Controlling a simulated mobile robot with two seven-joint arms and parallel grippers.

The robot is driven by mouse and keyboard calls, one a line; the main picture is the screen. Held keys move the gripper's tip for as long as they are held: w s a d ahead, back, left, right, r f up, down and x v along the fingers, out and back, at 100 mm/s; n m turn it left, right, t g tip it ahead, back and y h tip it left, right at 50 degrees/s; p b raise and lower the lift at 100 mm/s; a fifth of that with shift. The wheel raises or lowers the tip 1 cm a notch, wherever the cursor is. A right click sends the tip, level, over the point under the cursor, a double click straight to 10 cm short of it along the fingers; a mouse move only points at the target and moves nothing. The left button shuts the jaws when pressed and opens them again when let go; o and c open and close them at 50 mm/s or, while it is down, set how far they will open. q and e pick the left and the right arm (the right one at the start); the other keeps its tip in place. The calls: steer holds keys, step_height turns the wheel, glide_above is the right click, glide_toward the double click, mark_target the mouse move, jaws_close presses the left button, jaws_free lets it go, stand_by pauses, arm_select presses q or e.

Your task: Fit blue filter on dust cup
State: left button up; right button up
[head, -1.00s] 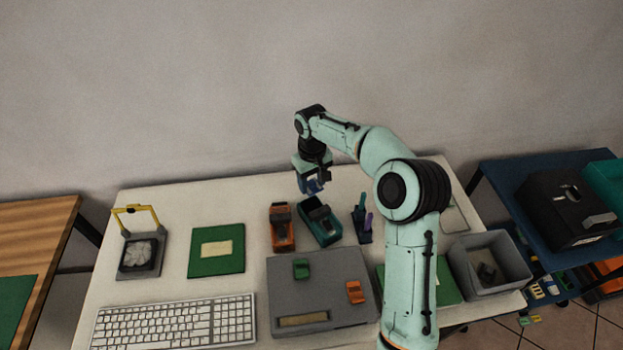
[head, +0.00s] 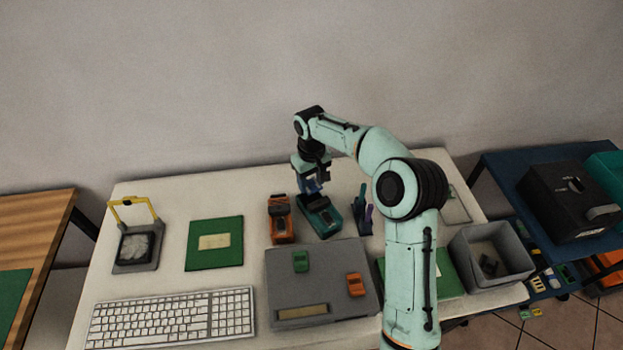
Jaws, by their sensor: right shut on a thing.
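My right gripper (head: 314,182) is shut on a small blue piece (head: 312,187), which looks like the blue filter. The gripper points down over the back end of a dark teal unit (head: 322,220). That unit looks like the one with the dust cup, but I cannot make out the cup clearly. The blue piece is at or just above the unit's back end; I cannot tell whether they touch. An orange unit (head: 281,222) of similar shape lies just left of it. My left gripper is not in view.
A blue and purple holder (head: 364,219) stands close on the right. In front lies a grey panel (head: 322,285) with small green and orange parts. A keyboard (head: 172,317), green board (head: 215,258) and grey bin (head: 490,282) are farther off.

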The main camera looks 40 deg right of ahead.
mark_target(312, 189)
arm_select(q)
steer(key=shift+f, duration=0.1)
arm_select(e)
steer(key=shift+f, duration=0.25)
stand_by(0.3)
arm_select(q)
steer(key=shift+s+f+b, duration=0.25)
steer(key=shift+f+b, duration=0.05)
arm_select(e)
steer(key=shift+f, duration=0.8)
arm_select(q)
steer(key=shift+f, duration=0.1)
arm_select(e)
steer(key=shift+f, duration=0.3)
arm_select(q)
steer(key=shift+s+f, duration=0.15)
arm_select(e)
steer(key=shift+f, duration=0.4)
arm_select(q)
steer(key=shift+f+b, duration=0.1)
steer(key=shift+b, duration=0.2)
arm_select(e)
steer(key=shift+f, duration=0.2)
steer(key=o, duration=1.1)
steer(key=shift+c, duration=0.2)
steer(key=shift+r, duration=0.15)
